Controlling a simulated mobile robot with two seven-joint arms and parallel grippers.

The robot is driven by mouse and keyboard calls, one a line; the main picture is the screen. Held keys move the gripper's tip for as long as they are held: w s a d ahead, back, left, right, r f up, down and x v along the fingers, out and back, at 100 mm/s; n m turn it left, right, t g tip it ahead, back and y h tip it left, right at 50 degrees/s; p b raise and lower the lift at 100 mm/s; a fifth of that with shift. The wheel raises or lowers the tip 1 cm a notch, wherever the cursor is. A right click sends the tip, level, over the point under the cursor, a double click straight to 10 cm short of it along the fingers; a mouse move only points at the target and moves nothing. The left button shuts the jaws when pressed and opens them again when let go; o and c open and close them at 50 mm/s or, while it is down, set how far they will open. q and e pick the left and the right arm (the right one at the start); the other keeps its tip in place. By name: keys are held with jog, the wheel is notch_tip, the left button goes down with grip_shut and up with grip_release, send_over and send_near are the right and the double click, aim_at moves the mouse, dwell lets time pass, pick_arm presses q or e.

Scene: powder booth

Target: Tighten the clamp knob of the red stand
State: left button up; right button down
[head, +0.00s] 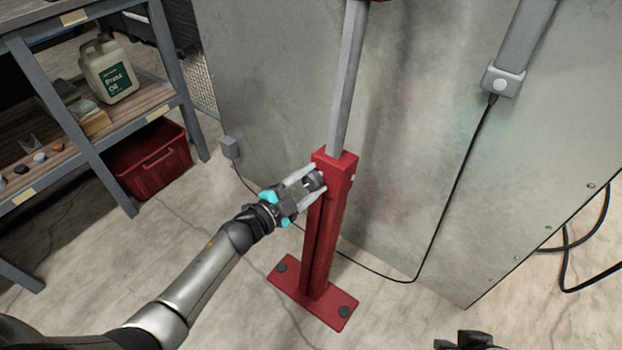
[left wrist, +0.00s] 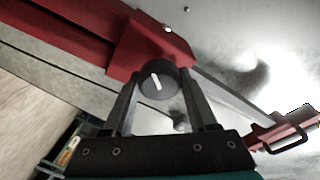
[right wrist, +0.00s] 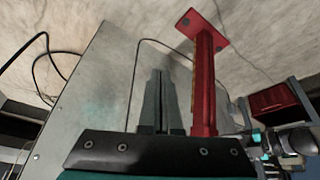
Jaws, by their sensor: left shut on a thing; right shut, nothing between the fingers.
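The red stand (head: 328,230) stands upright on its flat red base, with a grey post (head: 349,80) rising out of its top. Its dark round clamp knob (head: 314,181) is on the left side near the top of the red column. My left gripper (head: 311,183) is shut on the knob, one finger on each side. In the left wrist view the knob (left wrist: 157,82) shows a white mark on its face, tilted a little from upright. My right gripper (right wrist: 160,75) is shut and empty; the red stand (right wrist: 205,80) shows beside its fingers.
A metal panel (head: 420,130) stands right behind the stand, with a black cable (head: 455,190) hanging along it. A shelf (head: 100,160) at the left holds a white oil jug (head: 107,70). A red bin (head: 150,160) sits on the floor by it.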

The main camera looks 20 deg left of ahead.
pick_arm(q)
jog(key=m, duration=0.4)
jog(key=shift+g+p, duration=0.3)
jog(key=shift+g, duration=0.1)
jog(key=m, duration=0.3)
jog(key=shift+m+g+p, duration=0.3)
jog(key=shift+m, duration=0.6)
pick_arm(e)
jog(key=shift+w+f+g, duration=0.15)
jog(key=shift+f+g, duration=0.15)
jog(key=shift+f, duration=1.35)
pick_arm(q)
jog(key=o, duration=1.4)
jog(key=shift+s, duration=0.1)
pick_arm(e)
jog(key=shift+r, duration=0.2)
